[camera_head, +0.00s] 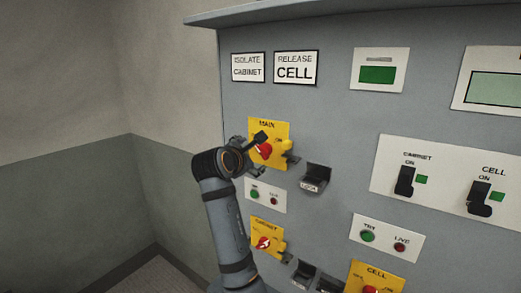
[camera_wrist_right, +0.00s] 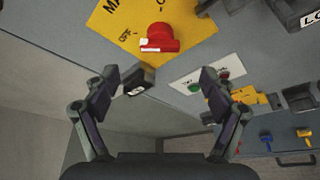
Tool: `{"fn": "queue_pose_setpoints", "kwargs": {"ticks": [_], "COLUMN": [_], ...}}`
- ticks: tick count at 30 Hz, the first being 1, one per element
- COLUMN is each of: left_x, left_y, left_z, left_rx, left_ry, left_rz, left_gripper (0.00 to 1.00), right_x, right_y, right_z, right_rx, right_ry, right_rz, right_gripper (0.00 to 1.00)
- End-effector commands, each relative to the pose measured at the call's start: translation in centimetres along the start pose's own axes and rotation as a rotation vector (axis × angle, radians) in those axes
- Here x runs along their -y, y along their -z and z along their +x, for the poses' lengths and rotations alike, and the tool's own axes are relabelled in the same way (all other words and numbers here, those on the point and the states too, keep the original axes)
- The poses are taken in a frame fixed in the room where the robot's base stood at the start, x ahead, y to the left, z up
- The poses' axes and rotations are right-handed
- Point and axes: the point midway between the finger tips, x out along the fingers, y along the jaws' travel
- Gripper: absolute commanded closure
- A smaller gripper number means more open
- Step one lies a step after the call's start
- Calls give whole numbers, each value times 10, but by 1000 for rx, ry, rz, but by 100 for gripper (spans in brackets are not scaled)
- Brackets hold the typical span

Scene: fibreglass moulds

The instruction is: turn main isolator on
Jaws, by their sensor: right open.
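The main isolator is a yellow plate (camera_head: 282,129) lettered MAIN, with a red knob (camera_head: 264,151), on the grey cabinet front. In the right wrist view, the plate (camera_wrist_right: 190,15) fills the top and the red knob (camera_wrist_right: 160,36) stands out from it. A white mark on the knob lies on the side towards the OFF lettering. My right gripper (camera_head: 260,155) is in front of the plate and partly covers it. Its two fingers (camera_wrist_right: 160,80) are spread, with nothing between them touching the knob. My left gripper is not in view.
Below are a small plate with green and red lamps (camera_head: 266,195) and a yellow CABINET isolator (camera_head: 266,232). A dark bracket (camera_head: 315,178) juts out right of the main plate. Black CABINET and CELL switches (camera_head: 404,181) are further right. Open space lies left of the cabinet.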

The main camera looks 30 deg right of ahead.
Motion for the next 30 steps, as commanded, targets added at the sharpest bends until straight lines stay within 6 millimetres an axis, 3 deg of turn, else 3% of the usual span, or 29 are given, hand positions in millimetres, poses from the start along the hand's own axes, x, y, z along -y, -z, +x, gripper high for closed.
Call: {"fn": "queue_pose_setpoints", "kwargs": {"ticks": [5,16,21,28,30], "left_x": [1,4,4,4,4], "left_y": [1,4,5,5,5], "left_z": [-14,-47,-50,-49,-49], "left_rx": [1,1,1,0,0], "left_ry": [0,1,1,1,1], "left_rz": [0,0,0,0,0], "left_gripper": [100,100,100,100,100], "right_x": [-2,-2,0,0,0], "right_y": [-3,-1,1,2,2], "right_z": [20,92,104,106,105], "right_rx": [4,0,-2,-2,-2], "right_ry": [2,1,0,-1,-1], "right_rz": [-5,-3,0,1,0], "right_gripper": [16,16,16,16,24]}}
